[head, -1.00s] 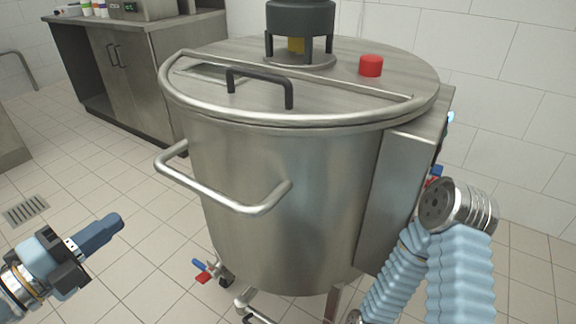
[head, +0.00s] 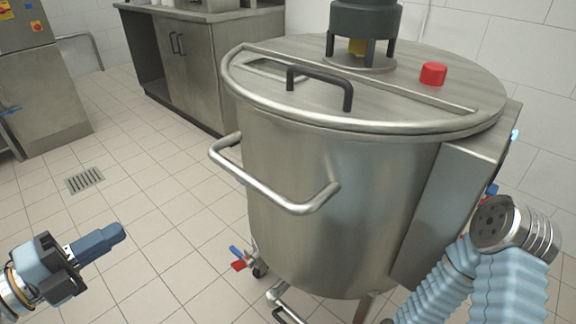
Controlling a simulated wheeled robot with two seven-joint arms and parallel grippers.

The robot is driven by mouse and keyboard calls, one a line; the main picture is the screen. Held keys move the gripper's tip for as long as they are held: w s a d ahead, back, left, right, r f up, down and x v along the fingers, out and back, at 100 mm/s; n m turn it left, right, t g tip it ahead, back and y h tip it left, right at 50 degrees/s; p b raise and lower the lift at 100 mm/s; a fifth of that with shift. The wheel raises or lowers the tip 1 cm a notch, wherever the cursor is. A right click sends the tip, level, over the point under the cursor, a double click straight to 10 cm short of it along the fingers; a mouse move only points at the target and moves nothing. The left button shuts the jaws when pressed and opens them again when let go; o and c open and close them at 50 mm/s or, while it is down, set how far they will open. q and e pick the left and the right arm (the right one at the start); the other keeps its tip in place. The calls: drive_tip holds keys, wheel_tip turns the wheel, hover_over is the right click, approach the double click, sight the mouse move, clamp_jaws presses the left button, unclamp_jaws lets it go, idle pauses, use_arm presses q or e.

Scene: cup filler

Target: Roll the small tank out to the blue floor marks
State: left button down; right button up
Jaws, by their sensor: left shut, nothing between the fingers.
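The small tank (head: 330,200) is a round steel vessel on the right half of the head view, with a black motor on its lid. A bent steel push handle (head: 270,192) sticks out from its near left side. Low on the tank are a valve with blue and red levers (head: 238,258) and a caster (head: 259,271). My left gripper (head: 120,232) is shut and empty over the floor at lower left, apart from the handle. My right arm shows at lower right in front of the tank; its gripper is not visible. No blue floor marks show.
A steel counter (head: 200,60) stands behind the tank at upper left. A steel cabinet (head: 45,90) stands at the far left. The tiled floor between them, with a drain grate (head: 84,180), is clear. A white tiled wall is close behind the tank.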

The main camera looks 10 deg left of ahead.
use_arm(q)
drive_tip(key=b+v, duration=0.2)
drive_tip(key=v, duration=0.7)
drive_tip(key=c, duration=1.8)
unclamp_jaws()
drive_tip(key=shift+s, duration=0.1)
drive_tip(key=shift+c, duration=0.2)
drive_tip(key=o, duration=1.8)
drive_tip(key=shift+o, duration=0.2)
drive_tip(key=b+v, duration=0.3)
drive_tip(key=v, duration=0.6)
drive_tip(key=shift+r, duration=0.1)
